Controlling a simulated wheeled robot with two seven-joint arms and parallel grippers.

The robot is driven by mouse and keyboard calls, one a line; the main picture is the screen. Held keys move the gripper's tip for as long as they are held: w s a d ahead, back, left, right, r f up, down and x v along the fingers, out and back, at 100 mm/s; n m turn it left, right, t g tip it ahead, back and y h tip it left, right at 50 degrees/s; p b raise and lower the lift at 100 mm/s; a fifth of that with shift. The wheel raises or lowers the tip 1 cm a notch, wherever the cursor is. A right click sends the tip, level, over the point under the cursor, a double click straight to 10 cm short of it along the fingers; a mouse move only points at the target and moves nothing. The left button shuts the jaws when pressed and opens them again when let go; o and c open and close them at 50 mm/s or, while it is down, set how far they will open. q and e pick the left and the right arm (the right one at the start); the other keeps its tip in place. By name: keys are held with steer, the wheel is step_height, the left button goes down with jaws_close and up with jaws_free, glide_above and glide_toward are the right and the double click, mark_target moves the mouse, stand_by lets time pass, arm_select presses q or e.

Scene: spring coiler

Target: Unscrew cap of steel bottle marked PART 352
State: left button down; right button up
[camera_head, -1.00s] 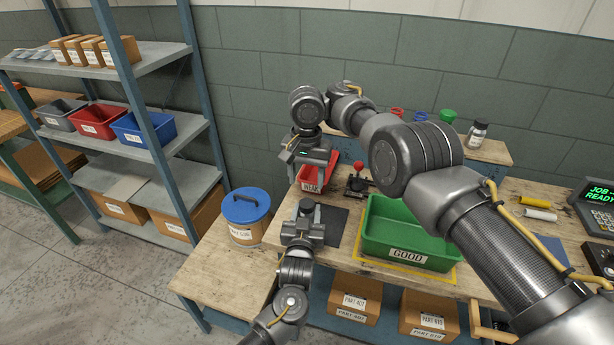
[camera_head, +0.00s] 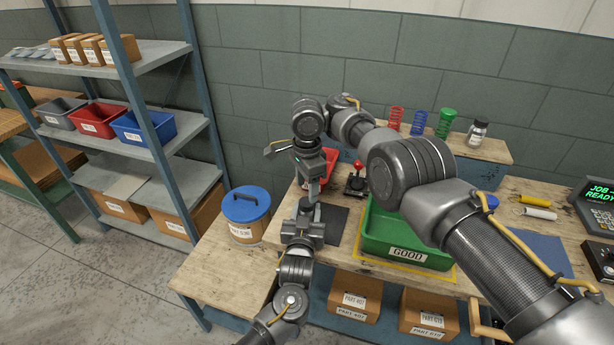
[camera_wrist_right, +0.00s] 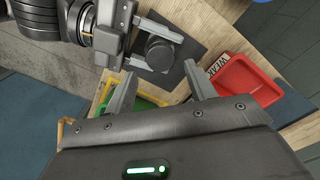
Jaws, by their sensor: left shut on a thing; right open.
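My left gripper (camera_head: 305,212) is shut on a bottle at the front left of the bench, seen small and mostly hidden in the head view. In the right wrist view, the bottle's round dark cap (camera_wrist_right: 160,53) faces the camera, with the fingers of my left gripper (camera_wrist_right: 150,46) at its sides. No PART 352 marking is readable. My right gripper (camera_head: 314,186) is open just above the bottle. In its wrist view, its two fingertips (camera_wrist_right: 162,77) are apart, pointing toward the cap; I cannot tell whether they touch it.
A green GOOD bin (camera_head: 375,247) stands right of the bottle, and a red WEAK bin (camera_wrist_right: 250,82) behind it. A red-knobbed lever device (camera_head: 356,180) is between them. A blue-lidded bucket (camera_head: 246,207) is at left. Springs (camera_head: 418,122) and another bottle (camera_head: 477,134) stand on the rear ledge.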

mark_target(307, 202)
steer(key=shift+f, duration=2.45)
